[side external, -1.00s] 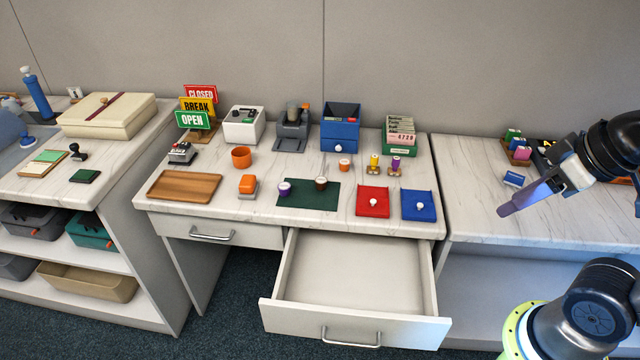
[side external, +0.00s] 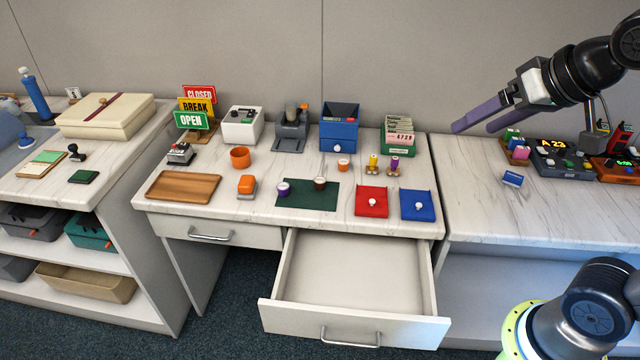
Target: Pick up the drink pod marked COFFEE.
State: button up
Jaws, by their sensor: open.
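Small drink pods stand on the desk. A brown pod (side external: 320,183) stands at the back edge of a dark green mat (side external: 309,201). A purple pod with a pale top (side external: 283,187) stands at the mat's left end. A small orange pod-like cup (side external: 344,165) stands behind the mat, to its right. The markings are too small to read, so I cannot tell which says COFFEE. My gripper (side external: 473,128) is open and empty, raised at the right of the desk, well apart from the pods.
A drawer (side external: 355,270) stands open below the desk. Red (side external: 372,201) and blue (side external: 418,205) flat pieces lie right of the mat. A blue box (side external: 339,135), a grey machine (side external: 291,130) and a green card holder (side external: 398,148) stand behind. An orange cup (side external: 240,157) stands left.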

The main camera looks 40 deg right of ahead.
jog(key=w+r+m, duration=0.1)
jog(key=w+r, duration=0.1)
jog(key=w, duration=0.5)
jog(key=m+g, duration=0.2)
jog(key=g, duration=0.1)
send_over(320, 181)
jog(key=s, duration=0.3)
jog(key=shift+h, duration=0.4)
jog(key=f, duration=3.3)
jog(key=shift+a+f, duration=0.3)
jog(key=shift+f, duration=0.1)
jog(key=shift+x, duration=2.95)
jog(key=shift+w, duration=0.1)
grip_shut()
